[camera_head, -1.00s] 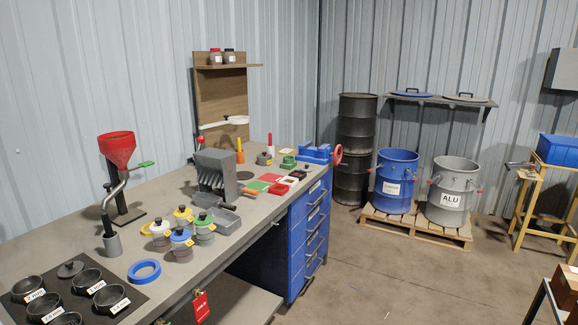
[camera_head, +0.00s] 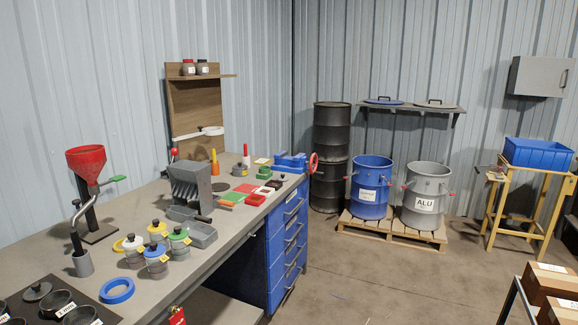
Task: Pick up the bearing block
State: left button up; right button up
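I cannot pick out the bearing block with certainty. A small green block (camera_head: 264,173) lies near the far end of the workbench (camera_head: 130,211), beside the blue vise (camera_head: 290,163); its shape is too small to tell. A grey slotted machine (camera_head: 190,184) stands on the middle of the bench. A red open box (camera_head: 255,200) and a green mat (camera_head: 233,197) lie in front of the green block. Neither of my grippers is in view.
Lidded jars (camera_head: 157,262), a blue ring (camera_head: 117,290) and a red funnel stand (camera_head: 86,162) occupy the near bench. Blue (camera_head: 371,190) and grey (camera_head: 426,196) drums stand on a pallet (camera_head: 392,230). Cardboard boxes (camera_head: 547,283) are at lower right. The floor (camera_head: 390,285) between is clear.

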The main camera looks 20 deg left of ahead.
aim_at(265, 172)
jog(key=u, duration=0.9)
jog(key=i+l, duration=0.05)
